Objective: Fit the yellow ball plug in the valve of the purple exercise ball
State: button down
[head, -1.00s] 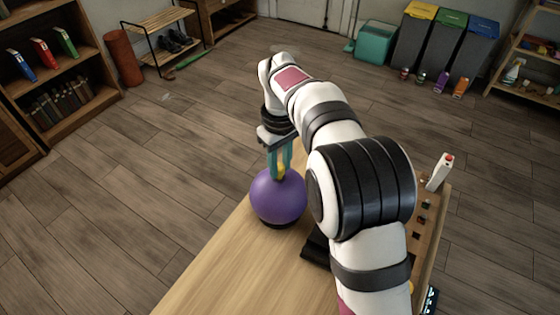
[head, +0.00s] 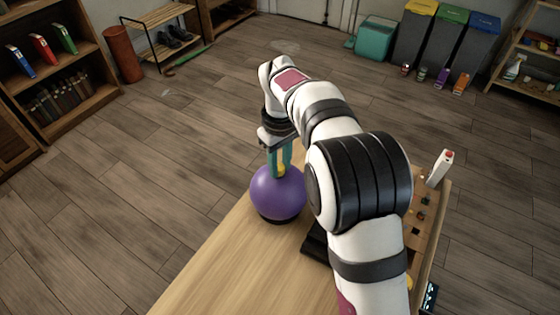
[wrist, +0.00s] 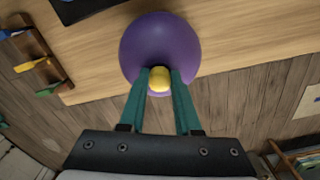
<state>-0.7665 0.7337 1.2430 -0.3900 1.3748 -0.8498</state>
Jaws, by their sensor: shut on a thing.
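The purple exercise ball (head: 277,196) rests on a dark ring base at the table's far end; it also shows in the wrist view (wrist: 158,45). My gripper (head: 280,170) points down over the top of the ball. Its teal fingers (wrist: 160,78) are shut on the yellow ball plug (wrist: 160,79). The plug also shows between the fingers in the head view (head: 280,169), at the ball's top. The valve is hidden behind the plug and fingers. I cannot tell whether the plug is in the valve or only touching the ball.
The wooden table (head: 225,265) is clear in front of the ball. A wooden rack with small pegs (head: 424,212) and a white bottle-like item (head: 439,168) stand along the right edge. A dark block (head: 318,243) lies right of the ball. Open floor lies beyond the table.

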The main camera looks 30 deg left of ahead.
jog(key=shift+f, duration=0.15)
jog(key=c, duration=0.5)
grip_release()
notch_tip(320, 180, up, 16)
jog(key=d+r+m, duration=0.2)
jog(key=d+m, duration=0.1)
jog(key=d, duration=0.5)
jog(key=s+d+f+m, duration=0.1)
jog(key=s+d+m, duration=0.2)
jog(key=d, duration=0.4)
jog(key=s+d+m, duration=0.3)
jog(key=d+m, duration=0.1)
jog(key=d, duration=0.3)
jog(key=s+d+f+m, duration=0.3)
jog(key=s, duration=0.2)
jog(key=s+d+f+m+y, duration=0.1)
jog(key=s+d+f+m, duration=0.2)
jog(key=s, duration=0.3)
jog(key=s+d+f+m, duration=0.2)
jog(key=s+f+m, duration=0.1)
jog(key=s+f, duration=0.1)
jog(key=shift+s+d+f+m+y, duration=0.15)
jog(key=shift+s+d+m+y, duration=0.2)
jog(key=shift+s, duration=0.45)
